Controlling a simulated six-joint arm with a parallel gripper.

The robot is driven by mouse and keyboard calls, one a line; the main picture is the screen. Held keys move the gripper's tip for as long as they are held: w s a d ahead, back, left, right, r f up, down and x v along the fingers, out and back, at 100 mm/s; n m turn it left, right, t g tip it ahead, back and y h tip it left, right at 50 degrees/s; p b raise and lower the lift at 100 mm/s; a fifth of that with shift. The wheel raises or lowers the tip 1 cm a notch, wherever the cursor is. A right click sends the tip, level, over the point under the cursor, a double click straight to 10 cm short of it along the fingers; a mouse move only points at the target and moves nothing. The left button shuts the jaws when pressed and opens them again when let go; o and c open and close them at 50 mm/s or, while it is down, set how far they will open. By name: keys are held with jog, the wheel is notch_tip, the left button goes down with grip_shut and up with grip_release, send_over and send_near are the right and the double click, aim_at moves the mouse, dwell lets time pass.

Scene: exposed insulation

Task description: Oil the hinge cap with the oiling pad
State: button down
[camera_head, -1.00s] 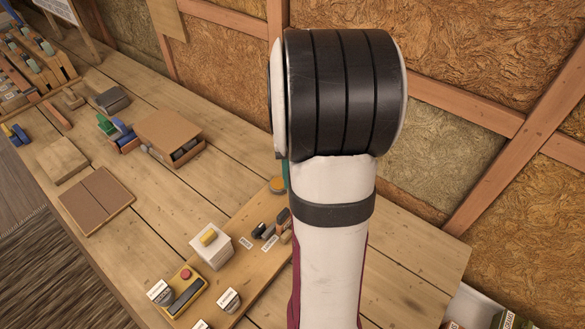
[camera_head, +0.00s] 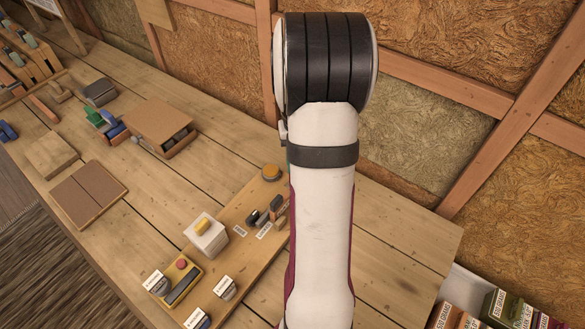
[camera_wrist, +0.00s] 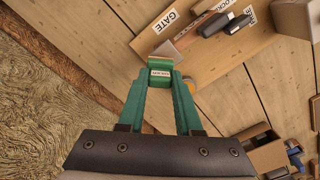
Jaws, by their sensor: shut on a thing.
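My gripper (camera_wrist: 160,98) is shut on a small green block with a white label (camera_wrist: 160,77), which I take for the oiling pad. A tan edge shows at the block's far end. In the head view my arm hides nearly all of the gripper and the held block. A round orange cap on a dark base (camera_head: 271,172), probably the hinge cap, sits at the far end of the wooden board (camera_head: 225,250), just left of my arm.
Dark levers (camera_head: 254,217) and a white box with a yellow top (camera_head: 206,235) stand on the board. A yellow control box (camera_head: 177,283) is nearer the front. The insulated wall (camera_head: 420,120) runs behind the table.

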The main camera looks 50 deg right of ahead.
jog(key=shift+d, duration=0.8)
jog(key=shift+a+f, duration=0.2)
jog(key=shift+a, duration=1.3)
jog(key=shift+a+f, duration=0.2)
jog(key=shift+a, duration=1.25)
jog(key=shift+d+r, duration=0.1)
jog(key=shift+d, duration=2.8)
jog(key=shift+a+f, duration=0.15)
jog(key=shift+a, duration=1.2)
jog(key=shift+a+f, duration=0.15)
jog(key=shift+a, duration=1.2)
jog(key=shift+a+r, duration=0.1)
jog(key=shift+r, duration=0.15)
notch_tip(320, 180, up, 7)
jog(key=shift+r, duration=0.1)
